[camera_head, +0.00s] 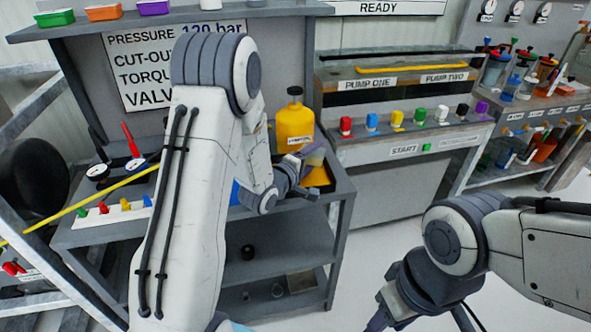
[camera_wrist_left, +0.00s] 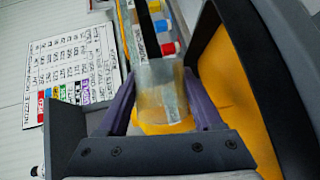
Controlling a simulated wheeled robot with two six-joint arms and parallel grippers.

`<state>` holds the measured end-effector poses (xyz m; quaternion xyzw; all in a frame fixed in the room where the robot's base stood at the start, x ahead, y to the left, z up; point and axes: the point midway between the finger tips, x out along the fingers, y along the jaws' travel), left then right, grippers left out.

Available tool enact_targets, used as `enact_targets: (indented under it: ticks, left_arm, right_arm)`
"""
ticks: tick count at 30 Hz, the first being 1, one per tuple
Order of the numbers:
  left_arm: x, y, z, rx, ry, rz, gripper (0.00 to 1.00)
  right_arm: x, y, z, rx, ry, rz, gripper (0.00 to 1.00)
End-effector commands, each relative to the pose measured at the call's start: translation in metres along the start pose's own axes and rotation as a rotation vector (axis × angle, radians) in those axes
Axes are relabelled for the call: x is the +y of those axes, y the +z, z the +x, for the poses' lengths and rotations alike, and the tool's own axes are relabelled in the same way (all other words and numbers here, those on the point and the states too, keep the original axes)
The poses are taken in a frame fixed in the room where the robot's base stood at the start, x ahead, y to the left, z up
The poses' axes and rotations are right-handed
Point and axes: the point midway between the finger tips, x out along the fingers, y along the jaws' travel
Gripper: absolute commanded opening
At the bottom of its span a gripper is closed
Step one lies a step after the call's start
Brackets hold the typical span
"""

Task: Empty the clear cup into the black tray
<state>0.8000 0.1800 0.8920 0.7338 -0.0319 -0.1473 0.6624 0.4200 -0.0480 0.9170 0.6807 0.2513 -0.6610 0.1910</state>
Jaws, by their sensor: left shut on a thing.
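My left gripper (camera_head: 308,172) is at the right end of the grey bench, in front of the yellow jug (camera_head: 294,126). In the left wrist view its purple fingers (camera_wrist_left: 166,108) are shut on the clear cup (camera_wrist_left: 158,88), one on each side. Yellow shows at the fingertip end of the cup; I cannot tell whether it is inside or behind. A dark-rimmed shape with yellow within (camera_wrist_left: 235,85) fills the right of that view; I cannot tell whether it is the black tray. My right gripper (camera_head: 382,318) is mostly cut off at the bottom edge.
A console (camera_head: 400,130) with coloured knobs stands right of the bench. A lower shelf (camera_head: 280,235) holds small dark items. Floor between bench and right arm is clear.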

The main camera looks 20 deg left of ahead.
Motion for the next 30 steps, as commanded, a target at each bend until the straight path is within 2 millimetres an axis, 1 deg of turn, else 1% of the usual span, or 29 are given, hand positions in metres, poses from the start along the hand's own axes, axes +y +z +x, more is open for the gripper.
enact_targets:
  ticks: [30]
  left_arm:
    - [0.0035,-0.0032,-0.0018,-0.015,0.043,-0.102,0.09]
  right_arm:
    - [0.0002,0.0001,0.0024,0.0,0.0,0.0,0.49]
